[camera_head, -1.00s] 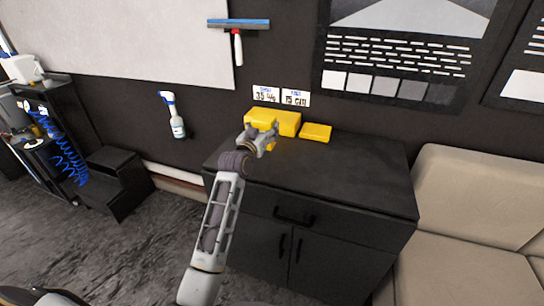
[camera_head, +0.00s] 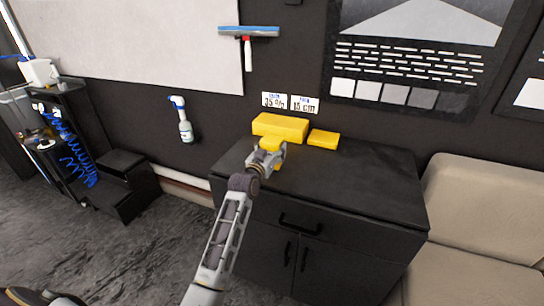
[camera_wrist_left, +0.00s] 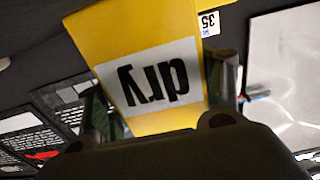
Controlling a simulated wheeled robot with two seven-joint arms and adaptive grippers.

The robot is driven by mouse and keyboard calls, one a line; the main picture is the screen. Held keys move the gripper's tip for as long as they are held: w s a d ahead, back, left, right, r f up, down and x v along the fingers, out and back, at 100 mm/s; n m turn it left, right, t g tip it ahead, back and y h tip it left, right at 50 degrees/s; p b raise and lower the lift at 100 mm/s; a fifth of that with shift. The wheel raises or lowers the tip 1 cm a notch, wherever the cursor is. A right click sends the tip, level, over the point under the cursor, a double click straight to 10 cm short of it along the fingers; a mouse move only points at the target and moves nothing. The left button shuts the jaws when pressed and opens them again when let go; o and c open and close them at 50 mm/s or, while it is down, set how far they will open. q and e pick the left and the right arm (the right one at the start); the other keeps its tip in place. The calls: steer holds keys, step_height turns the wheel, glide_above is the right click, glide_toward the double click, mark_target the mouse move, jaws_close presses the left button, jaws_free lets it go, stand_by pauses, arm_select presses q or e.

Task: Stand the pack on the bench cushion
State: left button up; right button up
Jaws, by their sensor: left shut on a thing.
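My left gripper (camera_head: 270,157) is shut on a yellow pack (camera_head: 271,144) above the left part of the dark cabinet's top; the gripper hides part of the pack. In the left wrist view the pack (camera_wrist_left: 185,25) is between the two fingers (camera_wrist_left: 165,95) and carries a white label reading "dry", upside down. The beige bench cushion (camera_head: 465,270) is at the right in the head view, well away from the gripper, with a backrest (camera_head: 485,200) behind it. Its visible part is bare. My right gripper is not in view.
A larger yellow block (camera_head: 280,124) and a small flat yellow block (camera_head: 323,138) are at the back of the cabinet top (camera_head: 365,185). The rest of that top is clear. A spray bottle (camera_head: 185,130) and a squeegee (camera_head: 249,32) are on the wall.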

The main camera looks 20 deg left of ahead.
arm_select(q)
step_height(320, 180, down, 2)
steer(key=shift+f, duration=0.35)
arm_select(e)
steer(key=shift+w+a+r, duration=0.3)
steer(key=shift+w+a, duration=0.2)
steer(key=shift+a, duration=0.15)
arm_select(q)
steer(key=shift+f, duration=0.1)
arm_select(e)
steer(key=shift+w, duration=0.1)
arm_select(q)
steer(key=o, duration=0.9)
steer(key=shift+f, duration=0.1)
steer(key=shift+o, duration=1)
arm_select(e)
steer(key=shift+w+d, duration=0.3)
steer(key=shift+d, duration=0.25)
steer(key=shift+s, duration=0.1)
